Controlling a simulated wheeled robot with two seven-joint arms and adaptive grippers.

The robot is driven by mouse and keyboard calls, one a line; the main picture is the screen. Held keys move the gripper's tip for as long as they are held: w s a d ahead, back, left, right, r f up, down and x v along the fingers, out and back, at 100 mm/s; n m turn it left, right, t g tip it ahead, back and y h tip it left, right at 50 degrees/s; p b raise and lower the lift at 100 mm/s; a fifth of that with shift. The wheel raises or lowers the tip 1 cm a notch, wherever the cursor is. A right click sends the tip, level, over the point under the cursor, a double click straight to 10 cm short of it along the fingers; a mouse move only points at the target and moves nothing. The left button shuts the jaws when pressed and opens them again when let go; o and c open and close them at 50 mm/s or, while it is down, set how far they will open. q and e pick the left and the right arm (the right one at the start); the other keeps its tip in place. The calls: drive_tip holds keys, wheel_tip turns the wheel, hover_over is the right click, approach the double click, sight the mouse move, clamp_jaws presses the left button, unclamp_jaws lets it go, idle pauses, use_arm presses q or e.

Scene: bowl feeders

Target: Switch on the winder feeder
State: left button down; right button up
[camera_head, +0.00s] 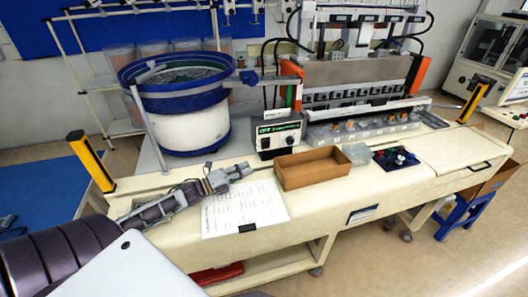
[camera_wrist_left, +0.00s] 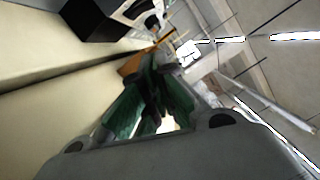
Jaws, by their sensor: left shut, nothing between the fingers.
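The feeder's control box (camera_head: 278,135) stands at the front of the bench, with a green label and a dark round dial on its pale face. In the left wrist view the dark and pale box (camera_wrist_left: 98,20) shows at the top, partly cut off. The blue-rimmed bowl feeder (camera_head: 190,125) stands behind and left of it. My left gripper (camera_head: 243,170) is shut and empty, in front of and to the left of the box, apart from it. Its green fingers (camera_wrist_left: 153,95) fill the middle of the left wrist view. The switch is too small to make out. My right gripper is not in view.
A brown open tray (camera_head: 312,173) sits right of my left gripper, with a clear container (camera_head: 356,154) and a dark board of coloured parts (camera_head: 396,158) beyond. A printed sheet (camera_head: 230,213) lies on the bench below my left arm. Yellow posts (camera_head: 90,160) stand at the bench ends.

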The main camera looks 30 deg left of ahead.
sight(266, 144)
use_arm(q)
drive_tip(key=shift+x, duration=2.5)
drive_tip(key=shift+b+x, duration=0.6)
drive_tip(key=shift+x, duration=0.35)
drive_tip(key=shift+b+x, duration=0.65)
drive_tip(key=shift+x, duration=0.75)
drive_tip(key=shift+w+a, duration=0.1)
drive_tip(key=shift+w, duration=0.15)
drive_tip(key=shift+w+a+r+b, duration=0.35)
drive_tip(key=shift+w+a, duration=0.15)
drive_tip(key=shift+a, duration=0.1)
drive_tip(key=shift+w+a+r+b, duration=0.25)
drive_tip(key=shift+w+a+r, duration=0.1)
drive_tip(key=shift+w+a, duration=0.25)
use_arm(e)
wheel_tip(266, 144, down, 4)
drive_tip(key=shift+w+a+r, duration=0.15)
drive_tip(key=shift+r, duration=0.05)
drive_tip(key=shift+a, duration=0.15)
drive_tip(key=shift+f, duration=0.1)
